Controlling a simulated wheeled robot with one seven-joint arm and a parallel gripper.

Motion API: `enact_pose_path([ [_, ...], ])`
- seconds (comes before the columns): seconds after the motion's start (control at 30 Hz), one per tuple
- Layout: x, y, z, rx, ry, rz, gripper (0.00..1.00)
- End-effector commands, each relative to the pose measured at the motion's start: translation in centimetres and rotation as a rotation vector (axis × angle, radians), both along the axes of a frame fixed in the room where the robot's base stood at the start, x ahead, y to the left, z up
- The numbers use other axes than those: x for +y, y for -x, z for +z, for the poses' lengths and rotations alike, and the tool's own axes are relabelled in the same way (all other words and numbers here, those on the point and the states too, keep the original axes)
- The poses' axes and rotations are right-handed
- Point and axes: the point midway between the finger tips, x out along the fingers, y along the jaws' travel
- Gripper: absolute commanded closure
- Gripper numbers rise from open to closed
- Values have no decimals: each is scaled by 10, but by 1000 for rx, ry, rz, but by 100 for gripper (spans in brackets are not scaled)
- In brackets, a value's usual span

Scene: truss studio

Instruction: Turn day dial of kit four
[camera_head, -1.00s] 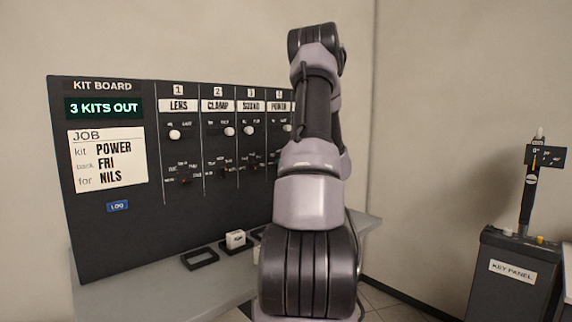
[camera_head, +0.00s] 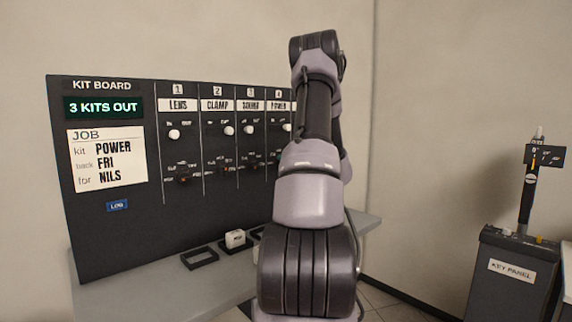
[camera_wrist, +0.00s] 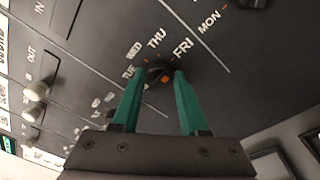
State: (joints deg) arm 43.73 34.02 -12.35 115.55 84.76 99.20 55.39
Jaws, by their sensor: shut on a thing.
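The kit board (camera_head: 110,230) stands at the left, and its kit four column (camera_head: 279,106), labelled POWER, is partly covered by my arm. In the wrist view my gripper (camera_wrist: 160,75) has its green fingers on both sides of a dark day dial (camera_wrist: 157,67) with an orange mark, shut on it. TUE, WED, THU and FRI are printed around the dial. I cannot tell which day the mark points at. The column number is out of the wrist view. The job card (camera_head: 107,161) reads kit POWER, back FRI, for NILS.
Another dial (camera_wrist: 255,3) with MON beside it lies past a thin divider line. White switches (camera_wrist: 37,90) marked IN and OUT are at the left. A shelf (camera_head: 215,277) below the board holds a white block (camera_head: 235,239). The key panel (camera_head: 512,270) stands apart at the right.

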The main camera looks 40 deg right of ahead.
Motion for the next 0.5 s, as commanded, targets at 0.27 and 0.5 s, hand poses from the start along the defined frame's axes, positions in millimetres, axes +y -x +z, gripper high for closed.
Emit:
enact_pose_path([
  [0.27,0,1,-2,7,-37,0,100],
  [0.5,0,1,-2,7,-38,0,100],
])
